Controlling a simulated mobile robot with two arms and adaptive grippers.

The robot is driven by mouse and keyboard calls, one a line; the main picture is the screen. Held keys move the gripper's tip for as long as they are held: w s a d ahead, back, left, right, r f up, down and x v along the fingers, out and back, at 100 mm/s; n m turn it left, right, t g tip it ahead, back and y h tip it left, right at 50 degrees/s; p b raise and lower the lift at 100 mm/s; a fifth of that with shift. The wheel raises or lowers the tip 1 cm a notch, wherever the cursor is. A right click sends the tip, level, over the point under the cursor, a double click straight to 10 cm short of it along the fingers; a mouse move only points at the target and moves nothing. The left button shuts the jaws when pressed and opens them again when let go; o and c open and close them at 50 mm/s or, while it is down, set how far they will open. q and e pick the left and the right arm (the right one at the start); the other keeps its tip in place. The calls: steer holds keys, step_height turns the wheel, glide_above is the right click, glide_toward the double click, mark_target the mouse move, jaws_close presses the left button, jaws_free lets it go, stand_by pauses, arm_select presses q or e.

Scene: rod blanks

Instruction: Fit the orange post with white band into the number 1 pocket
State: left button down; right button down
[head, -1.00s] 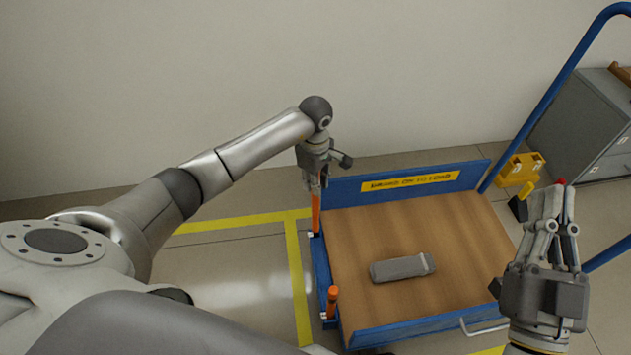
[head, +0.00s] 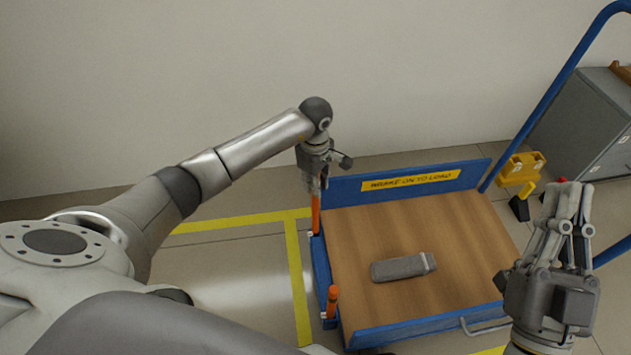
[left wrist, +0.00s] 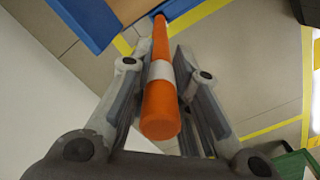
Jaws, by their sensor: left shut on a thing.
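My left gripper (head: 315,183) is shut on an orange post (head: 316,212), which hangs upright at the back left corner of the blue-edged trolley (head: 425,327). In the left wrist view the post (left wrist: 160,118) lies between the fingers, its white band (left wrist: 160,71) near the fingertips. Its far end reaches the trolley's blue edge (left wrist: 88,20); I cannot tell whether it sits in a pocket. No pocket number is readable. My right gripper (head: 567,195) is at the right, away from the posts; its finger opening is unclear.
A second orange post (head: 332,300) stands at the trolley's front left corner. A grey object (head: 400,268) lies on the wooden deck (head: 455,230). A blue handle (head: 545,95), a yellow holder (head: 520,170) and a grey cabinet (head: 585,125) are at the right.

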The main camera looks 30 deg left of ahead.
arm_select(q)
steer(key=shift+f, duration=0.2)
steer(key=c, duration=1.4)
jaws_free()
steer(key=shift+o, duration=0.2)
arm_select(e)
steer(key=shift+s+r+t+y, duration=0.3)
steer(key=shift+s+r, duration=0.1)
steer(key=shift+r, duration=0.15)
steer(key=shift+f, duration=0.1)
